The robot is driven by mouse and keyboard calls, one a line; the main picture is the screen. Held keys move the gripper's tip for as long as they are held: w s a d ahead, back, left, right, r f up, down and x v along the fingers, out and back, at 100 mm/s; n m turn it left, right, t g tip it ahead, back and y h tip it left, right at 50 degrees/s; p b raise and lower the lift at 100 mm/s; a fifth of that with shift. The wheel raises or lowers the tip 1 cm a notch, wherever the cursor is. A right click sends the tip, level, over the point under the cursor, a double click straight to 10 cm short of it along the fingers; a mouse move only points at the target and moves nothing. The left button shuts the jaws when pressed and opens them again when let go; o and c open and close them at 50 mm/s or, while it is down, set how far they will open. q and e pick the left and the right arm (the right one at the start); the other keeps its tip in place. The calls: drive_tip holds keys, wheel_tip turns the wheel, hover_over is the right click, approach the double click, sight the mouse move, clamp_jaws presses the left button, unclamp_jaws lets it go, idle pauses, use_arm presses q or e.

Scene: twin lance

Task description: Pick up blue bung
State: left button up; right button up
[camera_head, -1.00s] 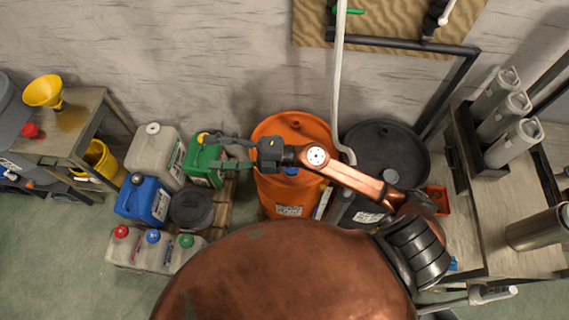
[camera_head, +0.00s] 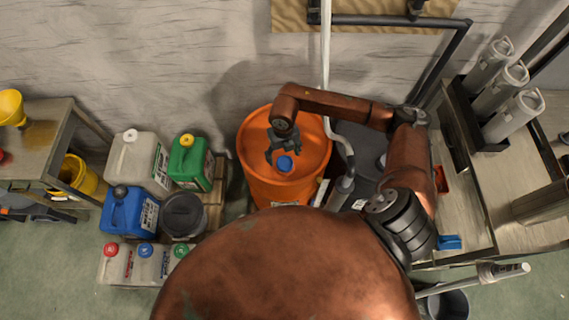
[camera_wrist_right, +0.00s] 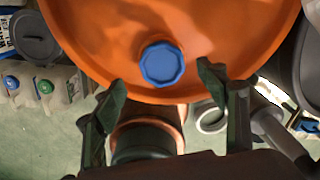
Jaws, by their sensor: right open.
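The blue bung (camera_head: 285,164) sits on the top of the orange drum (camera_head: 255,150), near its front edge. In the right wrist view the blue bung (camera_wrist_right: 162,64) is an eight-sided cap, in full sight, just beyond and between the fingertips. My right gripper (camera_head: 284,157) is above the drum top, close to the bung. In the right wrist view its two fingers (camera_wrist_right: 163,82) are spread wide with nothing between them, one on each side of the bung. I cannot tell whether it touches the drum. My left gripper is not in view.
A dark drum (camera_head: 362,150) stands right of the orange drum, under my right arm. A pale pipe (camera_head: 326,70) hangs down behind. Several jerrycans, such as the green one (camera_head: 191,163), stand to the left. A shelf with grey canisters (camera_head: 515,115) is at the right.

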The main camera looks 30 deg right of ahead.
sight(284, 162)
wheel_tip(284, 162, down, 5)
drive_tip(key=shift+w+d+r, duration=0.1)
drive_tip(key=shift+w+d, duration=0.05)
drive_tip(key=c, duration=1.1)
